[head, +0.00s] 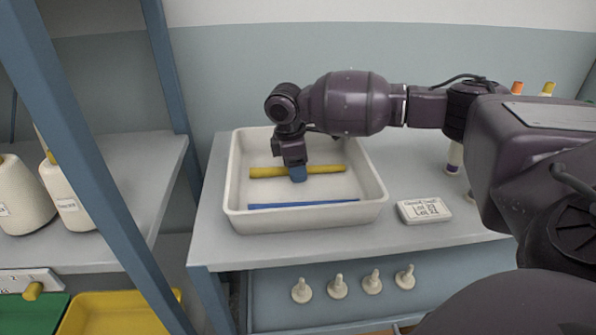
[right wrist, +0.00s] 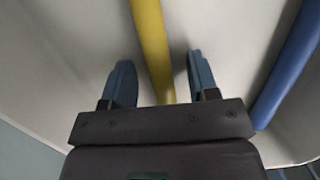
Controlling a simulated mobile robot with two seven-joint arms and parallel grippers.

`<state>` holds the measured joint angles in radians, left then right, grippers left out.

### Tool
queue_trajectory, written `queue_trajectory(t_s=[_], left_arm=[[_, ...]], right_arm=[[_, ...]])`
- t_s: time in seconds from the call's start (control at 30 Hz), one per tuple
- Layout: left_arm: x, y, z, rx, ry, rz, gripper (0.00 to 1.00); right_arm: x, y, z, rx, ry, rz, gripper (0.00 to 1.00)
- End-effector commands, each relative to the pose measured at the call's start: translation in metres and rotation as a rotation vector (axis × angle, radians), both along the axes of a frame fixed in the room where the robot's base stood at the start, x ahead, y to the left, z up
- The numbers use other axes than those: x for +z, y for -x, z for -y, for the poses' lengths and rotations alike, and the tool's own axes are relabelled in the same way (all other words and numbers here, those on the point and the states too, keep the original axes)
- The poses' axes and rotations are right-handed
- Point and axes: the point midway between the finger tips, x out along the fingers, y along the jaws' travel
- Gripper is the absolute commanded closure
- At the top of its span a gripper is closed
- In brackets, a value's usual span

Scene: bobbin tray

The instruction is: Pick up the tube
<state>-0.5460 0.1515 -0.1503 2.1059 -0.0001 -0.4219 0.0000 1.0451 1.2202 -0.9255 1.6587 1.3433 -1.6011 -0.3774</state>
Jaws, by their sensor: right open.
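A yellow tube (head: 325,169) lies in the white tray (head: 300,223), towards its back. A blue tube (head: 305,204) lies in the same tray, nearer its front wall. My right gripper (head: 298,174) points down into the tray at the middle of the yellow tube. In the right wrist view, the open right gripper (right wrist: 162,85) has the yellow tube (right wrist: 151,45) between its two blue fingers, with a gap on both sides. The blue tube (right wrist: 288,65) shows to the right, outside the fingers. My left gripper is not in view.
A white labelled box (head: 424,210) lies on the table right of the tray. Blue shelf posts (head: 85,150) and a shelf with thread cones (head: 68,197) stand at the left. Several white pegs (head: 337,287) stick out below the table's front edge.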

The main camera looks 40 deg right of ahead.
Motion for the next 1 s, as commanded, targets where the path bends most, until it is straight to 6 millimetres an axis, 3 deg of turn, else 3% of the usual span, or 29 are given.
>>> queue_trajectory(t_s=[0.1,0.43,0.77,1.0], left_arm=[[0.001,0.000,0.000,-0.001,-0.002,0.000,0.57],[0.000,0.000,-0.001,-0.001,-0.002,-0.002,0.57],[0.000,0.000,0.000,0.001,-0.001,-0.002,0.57],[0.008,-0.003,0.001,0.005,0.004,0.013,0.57]], right_arm=[[0.001,0.000,0.000,0.000,0.001,0.001,0.47],[0.001,0.000,0.000,0.000,0.000,0.000,0.98],[0.002,0.000,0.000,0.000,0.000,0.001,1.00],[0.029,0.000,0.000,0.001,0.000,0.007,1.00]])
